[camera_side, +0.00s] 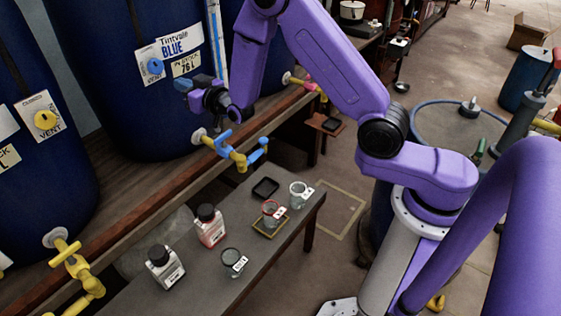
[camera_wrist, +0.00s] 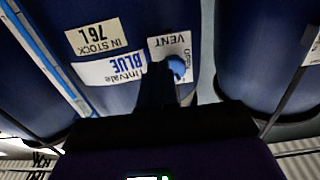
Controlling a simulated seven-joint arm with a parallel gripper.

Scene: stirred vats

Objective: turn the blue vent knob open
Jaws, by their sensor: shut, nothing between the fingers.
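The blue vent knob (camera_side: 155,66) sits on a white label plate on the upper front of a dark blue vat (camera_side: 110,110) labelled Tintvale BLUE. In the wrist view the knob (camera_wrist: 177,66) shows just beyond my fingertips, its lower left partly hidden by them. My gripper (camera_side: 182,86) is shut and empty, pointing at the vat a little right of and below the knob in the side view. In the wrist view my gripper's dark fingers (camera_wrist: 157,75) overlap the knob's edge; I cannot tell whether they touch it.
Another blue vat with a yellow vent knob (camera_side: 45,119) stands at left. A blue-handled tap (camera_side: 222,143) is below my gripper. A low grey table (camera_side: 200,285) holds bottles, beakers and a small black tray (camera_side: 265,188). A blue-white gauge tube (camera_side: 216,45) runs up the vat.

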